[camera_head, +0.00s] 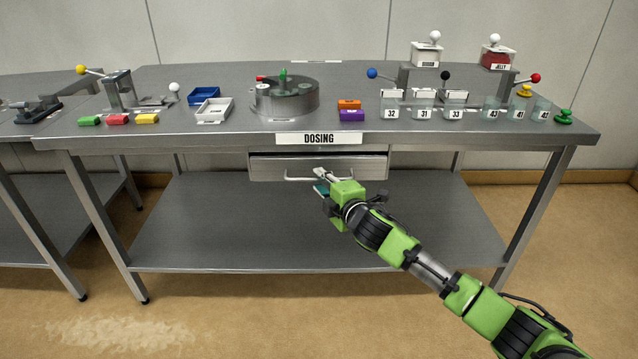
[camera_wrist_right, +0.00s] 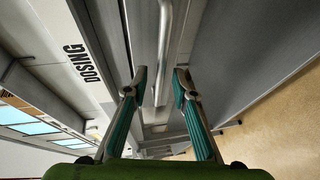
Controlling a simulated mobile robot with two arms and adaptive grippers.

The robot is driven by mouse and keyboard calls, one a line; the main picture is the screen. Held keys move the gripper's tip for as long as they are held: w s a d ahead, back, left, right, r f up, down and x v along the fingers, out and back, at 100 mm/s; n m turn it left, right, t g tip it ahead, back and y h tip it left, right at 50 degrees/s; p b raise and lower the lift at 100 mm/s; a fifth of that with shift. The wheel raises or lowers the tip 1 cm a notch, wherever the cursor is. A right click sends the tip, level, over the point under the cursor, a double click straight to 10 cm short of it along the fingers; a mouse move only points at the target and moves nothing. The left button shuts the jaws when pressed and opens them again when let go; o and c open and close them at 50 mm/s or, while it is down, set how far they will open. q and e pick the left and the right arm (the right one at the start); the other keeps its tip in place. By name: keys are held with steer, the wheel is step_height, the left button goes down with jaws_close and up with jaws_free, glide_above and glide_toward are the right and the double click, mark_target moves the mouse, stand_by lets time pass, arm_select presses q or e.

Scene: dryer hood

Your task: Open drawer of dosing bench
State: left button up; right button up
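The dosing bench (camera_head: 220,139) is a grey metal table with a white "DOSING" label (camera_head: 319,139) on its front edge; the label also shows in the wrist view (camera_wrist_right: 83,63). The drawer (camera_head: 352,166) hangs below the label and looks shut. Its pale bar handle (camera_head: 298,179) runs across the front and shows as a bright bar in the wrist view (camera_wrist_right: 164,40). My right gripper (camera_head: 320,178) is at the handle, its fingers (camera_wrist_right: 160,74) apart on either side of the bar, not visibly clamped on it. My left gripper is out of view.
On the bench top stand a round metal device (camera_head: 284,97), a blue tray (camera_head: 204,95), a white tray (camera_head: 214,111) and several labelled jars (camera_head: 423,107). A lower shelf (camera_head: 230,225) lies below the drawer. The floor in front is clear.

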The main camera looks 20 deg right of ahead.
steer(key=shift+x, duration=1)
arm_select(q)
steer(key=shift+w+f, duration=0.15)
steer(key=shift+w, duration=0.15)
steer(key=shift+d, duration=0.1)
arm_select(e)
jaws_close()
